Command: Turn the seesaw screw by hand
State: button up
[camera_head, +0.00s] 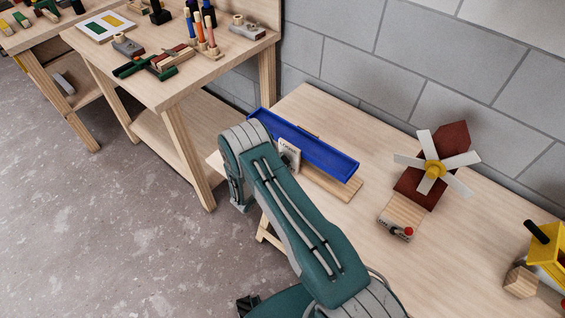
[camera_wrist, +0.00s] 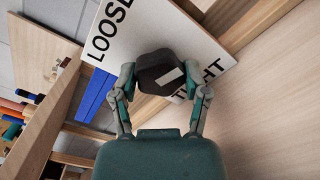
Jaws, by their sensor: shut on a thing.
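The seesaw (camera_head: 320,152) is a long blue trough-like plank on a wooden base (camera_head: 338,184), near the left end of the right-hand table. A white card (camera_head: 289,152) stands at its near side; in the wrist view the card (camera_wrist: 128,28) reads LOOSE and partly TIGHT. The screw's black knob (camera_wrist: 158,66) has a white mark and sits in front of the card. My gripper (camera_wrist: 165,82) is shut on the knob, one finger on each side. In the head view my arm hides the gripper and knob. A strip of blue plank (camera_wrist: 96,95) shows behind the card.
A windmill-like toy (camera_head: 433,168) stands right of the seesaw, with a small block and red button (camera_head: 408,231) before it. A yellow toy (camera_head: 548,250) is at the far right. Another table (camera_head: 190,75) with pegs and blocks stands at left. A block wall runs behind.

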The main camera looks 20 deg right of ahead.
jog(key=m, duration=1)
jog(key=shift+f+m, duration=0.15)
jog(key=shift+m, duration=0.15)
jog(key=shift+s+m, duration=0.1)
jog(key=shift+m, duration=0.2)
jog(key=shift+f, duration=0.1)
jog(key=o, duration=1.2)
jog(key=shift+c, duration=0.2)
jog(key=v, duration=1.2)
